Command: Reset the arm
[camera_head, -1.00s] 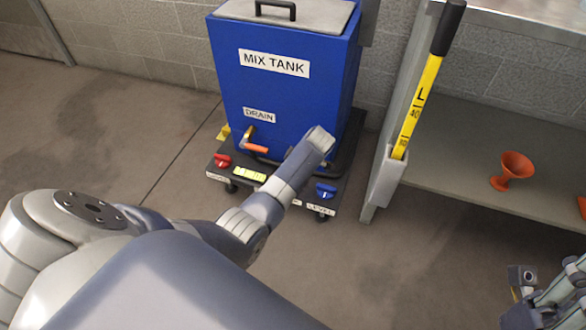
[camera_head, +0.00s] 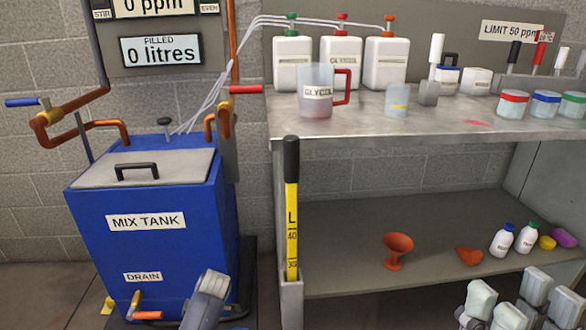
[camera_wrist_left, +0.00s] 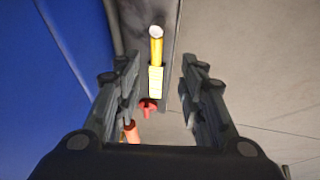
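My left gripper (camera_wrist_left: 162,75) is open in the left wrist view, with its two dark fingers apart and nothing held between them. Below it are a red valve handle (camera_wrist_left: 149,106) and a yellow piece (camera_wrist_left: 156,55). In the head view, part of my left arm shows in front of the blue mix tank (camera_head: 150,245), but its fingers are not visible. My right gripper (camera_head: 508,292) is at the bottom right of the head view, in front of the shelf. Its light grey finger parts look apart, with nothing seen between them; its lower part is cut off.
The steel workbench (camera_head: 440,125) holds jugs, a measuring jug (camera_head: 316,108) and several lidded jars. The lower shelf (camera_head: 345,220) holds an orange funnel (camera_head: 397,246) and small bottles. A yellow dipstick (camera_head: 292,215) stands upright in a holder between tank and bench.

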